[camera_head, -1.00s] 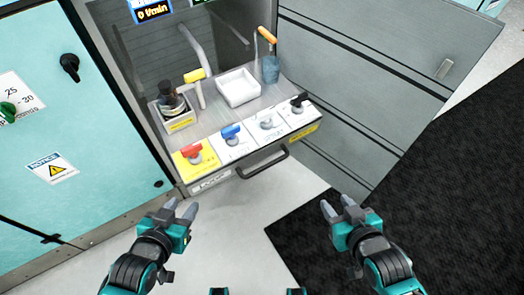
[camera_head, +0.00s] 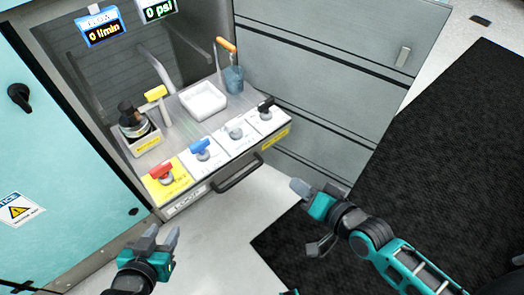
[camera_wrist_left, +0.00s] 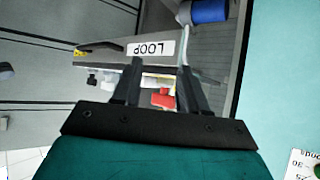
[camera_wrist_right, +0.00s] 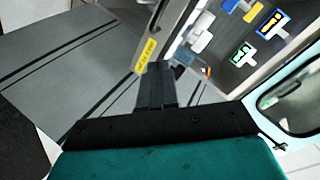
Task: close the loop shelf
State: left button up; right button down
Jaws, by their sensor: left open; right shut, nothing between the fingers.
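The loop shelf (camera_head: 188,210) is pulled out of the cabinet, with a dark bar handle (camera_head: 238,175) on its front. Its LOOP label (camera_wrist_left: 150,48) shows in the left wrist view. Red (camera_head: 167,174), blue (camera_head: 201,148), grey and black valve knobs stand along its front top. My left gripper (camera_head: 160,240) is open and empty, below and in front of the shelf's left end. My right gripper (camera_head: 300,188) is shut and empty, to the right of the handle and apart from it. It also shows in the right wrist view (camera_wrist_right: 157,75).
A white tray (camera_head: 203,101), a blue cup (camera_head: 233,80) and a boxed dark fitting (camera_head: 135,122) sit on the shelf. An open grey door (camera_head: 330,75) stands on the right. A black mat (camera_head: 440,160) covers the floor at right.

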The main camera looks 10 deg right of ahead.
jog(key=w+d+m+y+b, duration=0.1)
jog(key=w+d+m, duration=0.15)
jog(key=m, duration=0.35)
jog(key=m+b, duration=0.1)
jog(key=b, duration=0.2)
send_near(259, 141)
jog(key=shift+t, duration=0.3)
jog(key=x, duration=0.2)
jog(key=f+x, duration=0.1)
jog(key=x, duration=0.2)
jog(key=shift+w+a, duration=0.3)
jog(key=shift+w, duration=0.2)
pick_arm(q)
jog(key=shift+w+d+f+h, duration=0.3)
jog(key=shift+w+d+f, duration=0.3)
jog(key=shift+d+f, duration=0.15)
